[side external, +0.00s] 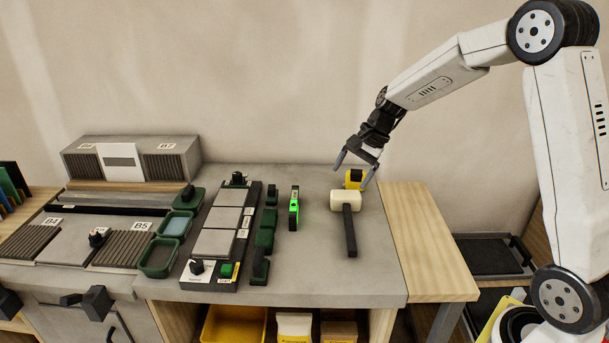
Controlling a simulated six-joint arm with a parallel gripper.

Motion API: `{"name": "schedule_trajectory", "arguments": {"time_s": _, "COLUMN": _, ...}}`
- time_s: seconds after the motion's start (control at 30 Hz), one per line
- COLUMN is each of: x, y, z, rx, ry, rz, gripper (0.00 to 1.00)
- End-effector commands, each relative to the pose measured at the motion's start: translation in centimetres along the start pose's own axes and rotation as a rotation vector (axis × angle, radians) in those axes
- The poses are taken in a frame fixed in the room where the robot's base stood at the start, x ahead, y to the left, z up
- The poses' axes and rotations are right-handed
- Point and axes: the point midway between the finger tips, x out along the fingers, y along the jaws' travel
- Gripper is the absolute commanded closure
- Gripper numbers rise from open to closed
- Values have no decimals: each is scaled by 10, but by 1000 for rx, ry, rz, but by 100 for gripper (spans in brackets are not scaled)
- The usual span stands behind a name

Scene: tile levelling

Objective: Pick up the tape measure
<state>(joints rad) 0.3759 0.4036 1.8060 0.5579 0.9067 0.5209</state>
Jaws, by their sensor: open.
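The tape measure (353,184), a small yellow and black block, sits on the grey worktop toward the back right, just behind the head of a mallet. My gripper (351,177) points down over it with its jaws open. One finger shows to the left of the tape measure and the other passes in front of its right side. The jaws hold nothing. I cannot tell from this one view whether the fingers touch the tape measure or how high they are above the worktop.
The mallet (344,201), with a pale head and black handle (350,235), lies close in front. A green and black upright tool (294,208) stands to its left. Further left are a tile station (214,242) and green trays (158,257). The worktop's front right is bare.

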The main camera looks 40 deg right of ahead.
Motion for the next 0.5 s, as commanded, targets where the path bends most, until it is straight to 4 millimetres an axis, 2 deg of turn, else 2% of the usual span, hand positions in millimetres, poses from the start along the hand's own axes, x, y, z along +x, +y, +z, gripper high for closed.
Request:
{"name": "schedule_trajectory", "arguments": {"time_s": 0.03, "x": 0, "y": -5, "z": -16, "rx": 78, "ry": -20, "rz": -26, "gripper": 6}}
{"name": "schedule_trajectory", "arguments": {"time_s": 0.23, "x": -6, "y": -24, "z": -73, "rx": 368, "ry": -117, "rz": -142, "gripper": 6}}
{"name": "schedule_trajectory", "arguments": {"time_s": 0.5, "x": -20, "y": -32, "z": -155, "rx": 718, "ry": -279, "rz": -309, "gripper": 6}}
